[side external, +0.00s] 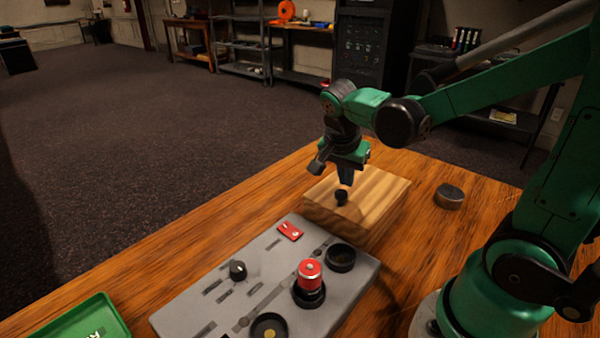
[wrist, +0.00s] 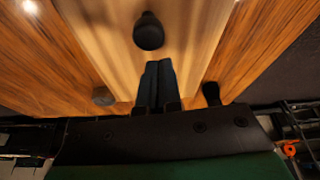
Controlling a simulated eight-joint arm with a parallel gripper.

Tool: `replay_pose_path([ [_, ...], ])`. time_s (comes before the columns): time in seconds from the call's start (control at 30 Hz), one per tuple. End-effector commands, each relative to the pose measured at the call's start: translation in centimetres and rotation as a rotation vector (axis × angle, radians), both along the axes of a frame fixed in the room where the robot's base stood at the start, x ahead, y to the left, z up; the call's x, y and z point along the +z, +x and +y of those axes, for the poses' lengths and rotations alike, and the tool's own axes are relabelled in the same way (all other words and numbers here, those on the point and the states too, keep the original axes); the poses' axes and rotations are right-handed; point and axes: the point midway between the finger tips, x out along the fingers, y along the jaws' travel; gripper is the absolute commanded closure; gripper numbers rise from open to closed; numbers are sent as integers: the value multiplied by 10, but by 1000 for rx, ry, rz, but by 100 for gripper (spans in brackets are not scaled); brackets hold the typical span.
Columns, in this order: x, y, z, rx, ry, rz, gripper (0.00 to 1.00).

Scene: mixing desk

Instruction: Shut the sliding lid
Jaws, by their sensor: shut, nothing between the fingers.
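A light wooden box (side external: 378,190) with a striped wood top stands on the table. A dark round knob (side external: 341,198) stands up near the top's front edge. The box top (wrist: 110,30) and the knob (wrist: 149,32) also show in the wrist view. My gripper (side external: 345,181) points down over the box, just behind the knob. Its two fingers (wrist: 158,66) are together with nothing between them. I cannot tell whether the fingertips touch the knob or the top. No opening in the box top can be made out.
A grey mixing panel (side external: 215,290) with a red-topped knob (side external: 310,272) lies just in front of the box. A small dark round tin (side external: 449,197) stands right of the box. A green tray (side external: 85,322) sits at the front left. The table left of the box is clear.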

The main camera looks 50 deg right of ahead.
Motion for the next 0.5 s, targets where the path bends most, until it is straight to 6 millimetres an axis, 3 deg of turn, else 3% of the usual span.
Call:
replay_pose_path([
  [0.13,7,4,-31,-9,-6,-1,100],
  [0.5,71,0,-4,0,-7,0,100],
])
